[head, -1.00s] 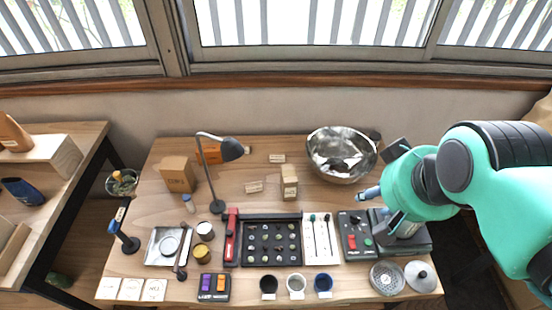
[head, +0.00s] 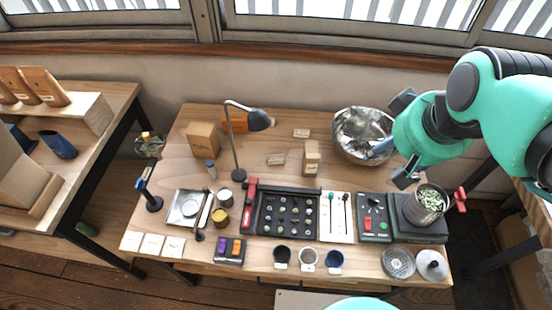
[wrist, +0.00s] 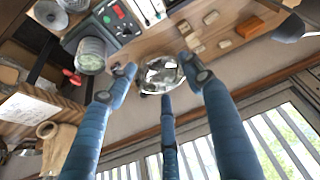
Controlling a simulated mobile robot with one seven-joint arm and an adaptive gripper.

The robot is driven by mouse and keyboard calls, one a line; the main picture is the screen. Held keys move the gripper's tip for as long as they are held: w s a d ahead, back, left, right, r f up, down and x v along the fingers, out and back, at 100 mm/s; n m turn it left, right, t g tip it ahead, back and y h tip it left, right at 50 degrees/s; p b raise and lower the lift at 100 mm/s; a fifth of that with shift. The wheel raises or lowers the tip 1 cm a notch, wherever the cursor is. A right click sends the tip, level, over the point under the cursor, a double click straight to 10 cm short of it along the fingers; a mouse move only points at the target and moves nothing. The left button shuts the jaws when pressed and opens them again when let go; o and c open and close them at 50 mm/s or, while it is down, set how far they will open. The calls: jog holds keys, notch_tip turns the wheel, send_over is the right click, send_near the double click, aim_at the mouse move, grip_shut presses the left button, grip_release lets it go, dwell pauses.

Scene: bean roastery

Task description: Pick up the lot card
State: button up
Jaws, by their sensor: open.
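Several small pale cards lie on the table, and I cannot read which is the lot card. In the head view, one card (head: 302,132) lies at the back and another card (head: 276,160) lies left of the small box. Three white cards (head: 152,244) lie in a row at the front left. My gripper (head: 396,141) is open and empty, raised near the steel bowl at the right, apart from all the cards. In the wrist view my spread gripper fingers (wrist: 162,76) appear in front of the bowl, and small tan cards (wrist: 184,27) lie beyond them.
The steel bowl (head: 350,150) stands behind my gripper. A canister of green beans (head: 430,199) sits on a dark device at the right. A desk lamp (head: 236,150), a cardboard box (head: 203,138) and a small upright box (head: 311,158) stand around the back cards.

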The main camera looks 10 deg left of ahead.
jog(key=w+a+f+n+g+p, duration=0.1)
jog(key=w+a+f+n, duration=0.25)
jog(key=w, duration=0.35)
jog(key=w+a+f+n+g+y+p, duration=0.1)
jog(key=w+a+f+n, duration=0.2)
jog(key=w, duration=0.4)
jog(key=w+a+f+n+g+p, duration=0.1)
jog(key=w+a+n, duration=0.2)
jog(key=w+a, duration=0.35)
jog(key=w+a+f+n+g+p, duration=0.1)
jog(key=w+a+f+n, duration=0.3)
jog(key=f, duration=0.7)
jog(key=w+a+f+n+g+p, duration=0.1)
jog(key=w+a+f+n+p, duration=0.1)
jog(key=w+a+f+n, duration=0.2)
jog(key=w+a+f, duration=0.3)
jog(key=f, duration=0.4)
jog(key=shift+a+f, duration=0.25)
jog(key=shift+a, duration=0.1)
jog(key=b, duration=0.1)
send_over(276, 159)
jog(key=w, duration=0.2)
jog(key=shift+s+d+f, duration=0.1)
jog(key=shift+f, duration=2.05)
jog(key=shift+s+d+f, duration=0.1)
jog(key=shift+f, duration=2)
